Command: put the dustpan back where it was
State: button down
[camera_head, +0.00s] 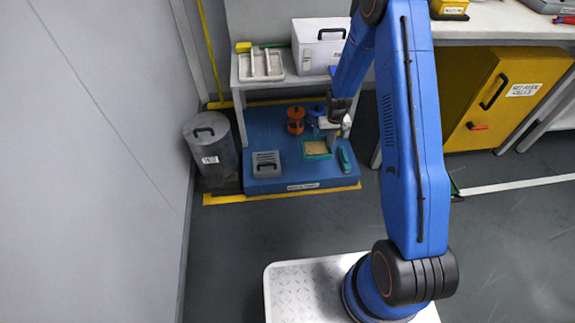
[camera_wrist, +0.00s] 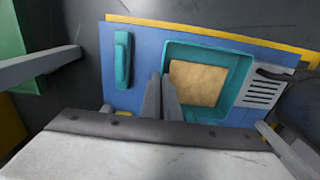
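A teal, square, shallow pan with tan contents, which I take for the dustpan (camera_head: 304,149), appears to lie on the blue platform. It also shows in the wrist view (camera_wrist: 240,56), with its near side hidden by my gripper. My gripper (camera_head: 333,142) points down at the pan's right side in the head view. In the wrist view my gripper's two fingers (camera_wrist: 162,80) stand close together on either side of the pan's wall and look shut on it. Whether the pan is lifted cannot be told.
A teal long-handled item (camera_wrist: 123,60) lies beside the pan. On the blue platform (camera_head: 285,185) also stand a grey slotted box (camera_head: 266,164), an orange lantern-like object (camera_head: 295,120) and a blue one behind. A grey bin (camera_head: 210,150) stands left; a shelf table (camera_head: 280,85) overhangs the back.

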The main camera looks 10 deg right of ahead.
aim_at(324, 146)
jog(key=f, duration=0.1)
jog(key=w+a, duration=0.1)
jog(key=f, duration=0.1)
jog(key=shift+w+a+f, duration=0.25)
jog(key=shift+a+f, duration=0.05)
jog(key=shift+w+a+f, duration=0.15)
jog(key=shift+a+f, duration=0.25)
jog(key=shift+f, duration=0.25)
jog(key=shift+d+f, duration=0.1)
jog(key=shift+f, duration=4.65)
jog(key=shift+f, duration=0.15)
jog(key=c, duration=2.1)
grip_release()
jog(key=shift+o, duration=0.4)
